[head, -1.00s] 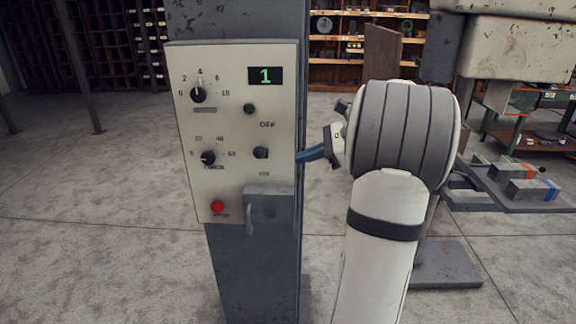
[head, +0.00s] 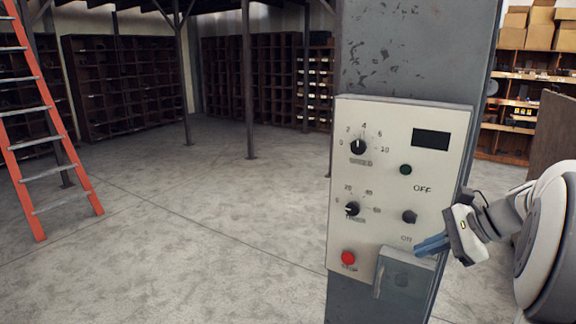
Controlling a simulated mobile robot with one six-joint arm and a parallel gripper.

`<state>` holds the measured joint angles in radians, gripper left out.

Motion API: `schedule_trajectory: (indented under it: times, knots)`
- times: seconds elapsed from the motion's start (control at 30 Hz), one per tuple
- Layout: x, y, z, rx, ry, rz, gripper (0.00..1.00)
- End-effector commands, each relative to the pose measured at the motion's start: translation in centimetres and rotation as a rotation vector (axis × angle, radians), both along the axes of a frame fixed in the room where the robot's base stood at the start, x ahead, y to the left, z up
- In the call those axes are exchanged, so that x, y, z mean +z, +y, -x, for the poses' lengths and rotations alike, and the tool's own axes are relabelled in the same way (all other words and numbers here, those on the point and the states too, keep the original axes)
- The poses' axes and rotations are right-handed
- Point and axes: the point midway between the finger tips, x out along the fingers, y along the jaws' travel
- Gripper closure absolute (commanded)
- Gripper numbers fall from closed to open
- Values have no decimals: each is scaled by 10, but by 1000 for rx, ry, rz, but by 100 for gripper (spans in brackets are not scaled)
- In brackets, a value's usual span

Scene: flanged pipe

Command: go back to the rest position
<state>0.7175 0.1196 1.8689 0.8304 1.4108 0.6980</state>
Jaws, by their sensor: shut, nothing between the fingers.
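My gripper (head: 432,245) is at the right of the head view, shut, with its blue fingers pointing left. It is empty and overlaps the lower right edge of the control panel (head: 384,205) in the picture; I cannot tell whether it touches. The panel is pale, on a grey column (head: 415,50). It has a dark, blank display (head: 431,140), an upper knob (head: 357,147), a lower knob (head: 352,209), a small switch knob (head: 409,216), a green button (head: 405,169) and a red stop button (head: 348,258). A grey cover box (head: 405,278) sits at its lower right.
An orange ladder (head: 45,120) stands at the left. Dark shelving (head: 120,75) lines the back, with thin posts (head: 250,80) before it. Shelves with cardboard boxes (head: 545,30) are at the back right. The concrete floor (head: 210,220) left of the column is clear.

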Motion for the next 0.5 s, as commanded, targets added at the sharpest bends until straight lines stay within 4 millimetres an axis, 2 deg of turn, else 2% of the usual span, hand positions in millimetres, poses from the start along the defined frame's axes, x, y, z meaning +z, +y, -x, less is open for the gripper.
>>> schedule_trajectory:
  times: [0.03, 0.1, 0.2, 0.33, 0.5]
  knots:
    - [-4, 33, 12, 108, -15, 96, 100]
    - [-14, 66, 32, 263, -43, 241, 100]
    - [-29, 104, 65, 497, -101, 439, 100]
    - [-48, 135, 107, 817, -203, 686, 100]
    - [-67, 153, 149, 1184, -349, 945, 100]
